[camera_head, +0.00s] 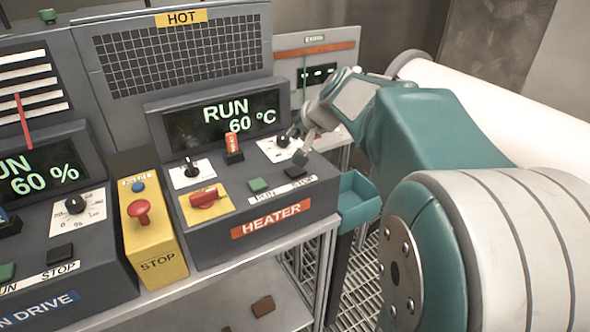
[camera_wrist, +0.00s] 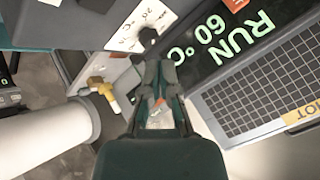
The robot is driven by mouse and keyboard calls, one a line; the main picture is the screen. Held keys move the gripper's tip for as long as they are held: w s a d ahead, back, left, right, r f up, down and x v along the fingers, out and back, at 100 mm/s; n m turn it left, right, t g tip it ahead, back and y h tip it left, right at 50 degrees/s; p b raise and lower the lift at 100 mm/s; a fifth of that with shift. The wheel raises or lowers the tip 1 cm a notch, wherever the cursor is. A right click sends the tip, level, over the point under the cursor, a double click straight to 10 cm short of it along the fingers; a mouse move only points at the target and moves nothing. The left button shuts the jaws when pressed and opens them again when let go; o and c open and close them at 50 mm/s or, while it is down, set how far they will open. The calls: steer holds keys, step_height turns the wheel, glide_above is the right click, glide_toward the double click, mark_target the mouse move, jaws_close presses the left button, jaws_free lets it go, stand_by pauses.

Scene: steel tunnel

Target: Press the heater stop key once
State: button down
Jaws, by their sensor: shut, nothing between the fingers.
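The heater console (camera_head: 330,205) carries a red HEATER label, and its display (camera_head: 222,119) reads RUN 60 °C. The heater stop key (camera_head: 296,172) is a small dark key above the STOP lettering, right of the green run key (camera_head: 259,185). My gripper (camera_head: 301,151) is shut and empty, just above and behind the stop key near the dial knob (camera_head: 283,140). I cannot tell from the head view whether it touches anything. In the wrist view my gripper (camera_wrist: 160,72) points toward the console, with the dial knob (camera_wrist: 148,36) just beyond the fingers.
A yellow stop box with a red button (camera_head: 139,210) stands left of the heater console. A red switch (camera_head: 204,197) and an orange-topped lever (camera_head: 232,146) are on the console. A teal tray (camera_head: 358,200) hangs at its right. A white pipe (camera_head: 480,105) runs behind my arm.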

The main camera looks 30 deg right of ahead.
mark_target(292, 167)
steer(key=shift+f, duration=3.65)
steer(key=shift+f, duration=0.15)
steer(key=shift+f, duration=0.2)
steer(key=shift+s+f, duration=0.1)
steer(key=shift+f, duration=0.4)
steer(key=shift+r, duration=0.9)
steer(key=shift+r, duration=2.55)
